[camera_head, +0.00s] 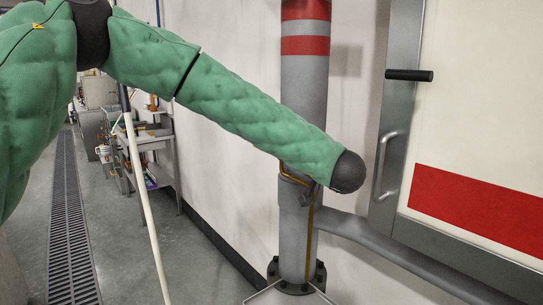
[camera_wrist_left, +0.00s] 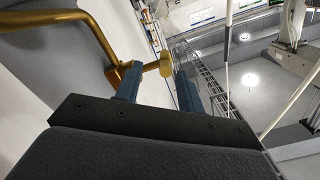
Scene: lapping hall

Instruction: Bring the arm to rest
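My left arm (camera_head: 250,120), in a green padded sleeve, reaches from the upper left across the head view. Its dark rounded end (camera_head: 347,172) is in front of a grey standpipe. My left gripper (camera_wrist_left: 157,82) shows in the left wrist view as two blue fingers standing apart. A brass bar (camera_wrist_left: 92,25) with a short stem and round knob (camera_wrist_left: 165,64) lies at or just beyond the fingertips; I cannot tell whether it touches them. In the head view the gripper is mostly hidden behind the arm end. My right gripper is out of view.
The grey standpipe (camera_head: 304,90) with red bands stands on a bolted flange (camera_head: 296,276). A side pipe (camera_head: 400,250) runs right, below a white door (camera_head: 480,110) with a metal frame. A cart (camera_head: 150,140) stands along the wall. The floor around the drain grating (camera_head: 70,225) is clear.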

